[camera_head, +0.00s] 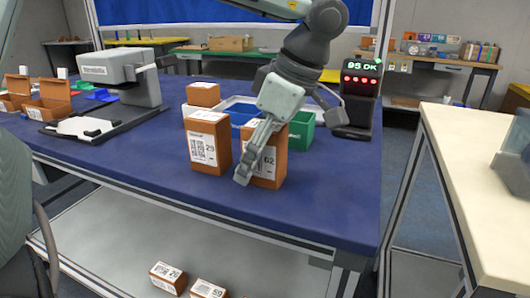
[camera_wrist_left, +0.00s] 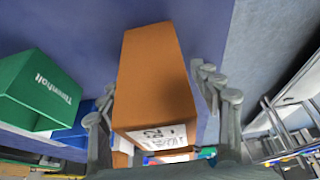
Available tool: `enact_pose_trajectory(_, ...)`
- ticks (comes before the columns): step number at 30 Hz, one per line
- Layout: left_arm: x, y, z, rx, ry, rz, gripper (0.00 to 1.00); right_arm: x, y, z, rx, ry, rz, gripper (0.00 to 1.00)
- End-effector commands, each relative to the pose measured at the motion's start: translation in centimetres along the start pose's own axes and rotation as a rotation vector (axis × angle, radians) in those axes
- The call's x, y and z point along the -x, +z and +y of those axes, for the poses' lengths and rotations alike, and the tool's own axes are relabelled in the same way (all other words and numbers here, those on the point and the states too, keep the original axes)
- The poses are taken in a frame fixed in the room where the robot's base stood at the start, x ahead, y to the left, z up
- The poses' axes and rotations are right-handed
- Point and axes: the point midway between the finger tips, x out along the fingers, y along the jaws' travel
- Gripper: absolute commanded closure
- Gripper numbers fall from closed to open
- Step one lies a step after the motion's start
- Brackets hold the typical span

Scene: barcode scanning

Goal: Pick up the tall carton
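A tall orange-brown carton (camera_head: 268,171) marked 62 stands upright near the front of the blue table. A similar tall carton (camera_head: 208,150) marked 29 stands just left of it. My left gripper (camera_head: 250,165) reaches down over the carton marked 62, one finger in front of its label. In the left wrist view an orange carton (camera_wrist_left: 153,80) lies between the spread fingers of my left gripper (camera_wrist_left: 160,115), with a visible gap on both sides. The far finger is hidden in the head view. My right gripper is not in view.
A smaller carton (camera_head: 203,95) stands behind. A green bin (camera_head: 302,130) is close behind the gripper, also in the left wrist view (camera_wrist_left: 38,92). A scanner stand (camera_head: 110,85) is left and a display post (camera_head: 360,95) right. The front of the blue table (camera_head: 310,220) is clear.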

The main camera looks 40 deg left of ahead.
Motion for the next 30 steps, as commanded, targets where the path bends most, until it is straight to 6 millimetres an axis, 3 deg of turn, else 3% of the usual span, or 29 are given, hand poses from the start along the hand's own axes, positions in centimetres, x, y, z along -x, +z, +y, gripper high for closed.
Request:
enact_pose_trajectory(2, 0.0, 0.0, 0.0, 0.0, 0.0, 0.0, 0.48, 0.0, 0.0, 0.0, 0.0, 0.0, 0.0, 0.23)
enact_pose_trajectory(14, 0.1, 0.0, 0.0, 0.0, 0.0, 0.0, 0.97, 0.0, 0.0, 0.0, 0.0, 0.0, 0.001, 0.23)
enact_pose_trajectory(23, 0.7, -0.2, 0.1, 0.001, 0.003, 0.0, 0.97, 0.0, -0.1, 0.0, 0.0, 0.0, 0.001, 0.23)
enact_pose_trajectory(30, 4.8, -1.9, 0.1, 0.003, 0.005, 0.0, 0.97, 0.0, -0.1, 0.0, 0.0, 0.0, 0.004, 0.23)
